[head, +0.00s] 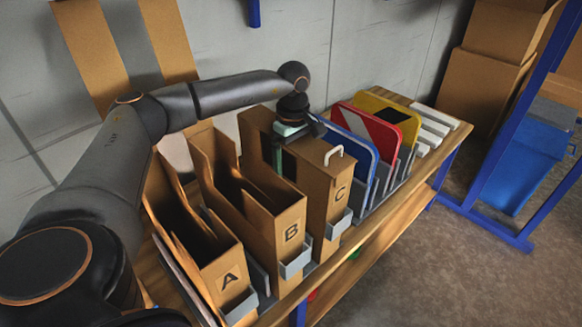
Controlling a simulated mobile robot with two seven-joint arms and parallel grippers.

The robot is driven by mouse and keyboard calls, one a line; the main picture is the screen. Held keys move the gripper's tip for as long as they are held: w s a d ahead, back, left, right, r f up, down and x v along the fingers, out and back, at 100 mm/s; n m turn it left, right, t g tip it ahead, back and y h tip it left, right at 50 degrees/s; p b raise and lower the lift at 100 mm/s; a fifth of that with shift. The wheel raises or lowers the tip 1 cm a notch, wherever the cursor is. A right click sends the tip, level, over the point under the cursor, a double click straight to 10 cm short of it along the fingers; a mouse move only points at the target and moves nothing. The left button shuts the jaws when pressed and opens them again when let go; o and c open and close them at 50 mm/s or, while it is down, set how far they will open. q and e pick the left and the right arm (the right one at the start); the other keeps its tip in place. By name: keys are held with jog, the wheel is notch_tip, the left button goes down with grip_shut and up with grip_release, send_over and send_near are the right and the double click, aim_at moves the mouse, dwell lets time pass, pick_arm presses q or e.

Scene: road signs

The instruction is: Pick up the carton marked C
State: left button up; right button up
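The carton marked C (326,200) is a tall brown box with a black letter C on its front and a white handle (335,154) on its top. It stands upright on the wooden bench, right of the carton marked B (283,238) and the carton marked A (226,275). My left gripper (296,131) points down at the rear top of the carton marked C, behind the white handle. My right gripper is not in view.
Road sign panels stand in a rack right of the carton: a blue-edged one (356,149), a red and white one (372,130) and a yellow and black one (392,112). White bars (436,120) lie at the bench's far end. A blue frame (510,120) stands beyond, at the right.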

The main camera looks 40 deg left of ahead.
pick_arm(q)
grip_shut()
dwell(0.6)
